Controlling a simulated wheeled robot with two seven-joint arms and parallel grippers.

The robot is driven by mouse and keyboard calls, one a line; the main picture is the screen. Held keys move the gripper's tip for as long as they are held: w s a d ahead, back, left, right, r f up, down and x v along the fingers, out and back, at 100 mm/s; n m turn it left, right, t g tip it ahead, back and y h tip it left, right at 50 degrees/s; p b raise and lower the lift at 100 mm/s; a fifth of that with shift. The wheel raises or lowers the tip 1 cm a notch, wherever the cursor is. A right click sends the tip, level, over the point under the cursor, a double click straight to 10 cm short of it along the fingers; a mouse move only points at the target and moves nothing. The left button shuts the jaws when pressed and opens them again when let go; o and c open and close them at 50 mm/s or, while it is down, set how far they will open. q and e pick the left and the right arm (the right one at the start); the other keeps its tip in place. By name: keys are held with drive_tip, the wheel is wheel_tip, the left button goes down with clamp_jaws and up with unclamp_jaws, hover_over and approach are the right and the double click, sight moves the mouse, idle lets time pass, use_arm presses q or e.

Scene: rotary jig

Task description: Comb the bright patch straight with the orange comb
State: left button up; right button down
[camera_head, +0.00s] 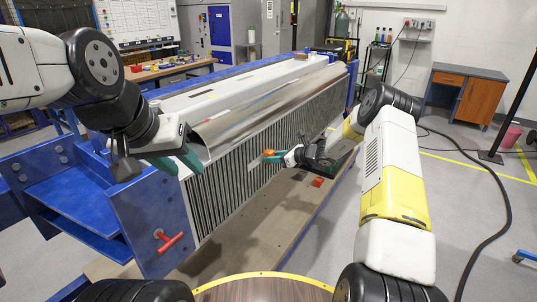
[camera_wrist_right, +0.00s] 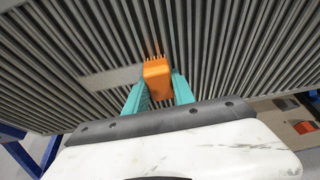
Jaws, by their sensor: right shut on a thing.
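The orange comb (camera_head: 269,155) is in my right gripper (camera_head: 281,157), whose teal fingers are shut on it. In the right wrist view the comb (camera_wrist_right: 157,82) sits between the fingertips (camera_wrist_right: 158,92), teeth pointing up at the dark fins (camera_wrist_right: 215,50). A paler grey patch (camera_wrist_right: 108,80) lies across the fins just left of the comb; it also shows in the head view (camera_head: 254,170). Whether the teeth touch the fins I cannot tell. My left gripper (camera_head: 188,164) is empty, with its teal fingers apart, near the left end of the finned unit.
A blue frame (camera_head: 150,220) with a red T-handle (camera_head: 168,242) holds the unit's near end. A small red-orange block (camera_head: 318,182) lies on the board below the fins. A workbench (camera_head: 172,70) stands behind. A black cable lies on the open floor at right.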

sight(256, 164)
drive_tip(key=shift+s+a, duration=0.6)
drive_tip(key=shift+s, duration=0.25)
drive_tip(key=shift+s+a, duration=0.6)
drive_tip(key=shift+s, duration=0.25)
drive_tip(key=shift+s+a, duration=0.6)
drive_tip(key=shift+s, duration=0.25)
drive_tip(key=shift+s+a+r, duration=0.1)
drive_tip(key=shift+s+a, duration=0.85)
drive_tip(key=shift+s, duration=0.3)
drive_tip(key=shift+s+a, duration=0.95)
drive_tip(key=shift+s, duration=0.3)
drive_tip(key=shift+w+d, duration=1.25)
drive_tip(key=shift+w, duration=0.45)
drive_tip(key=shift+w+d, duration=1.2)
drive_tip(key=shift+w, duration=0.45)
drive_tip(key=shift+w+d, duration=1.25)
drive_tip(key=shift+w, duration=0.45)
drive_tip(key=s+d, duration=0.3)
drive_tip(key=d, duration=0.2)
drive_tip(key=shift+s, duration=0.3)
drive_tip(key=shift+s+d, duration=0.9)
drive_tip(key=shift+d, duration=0.25)
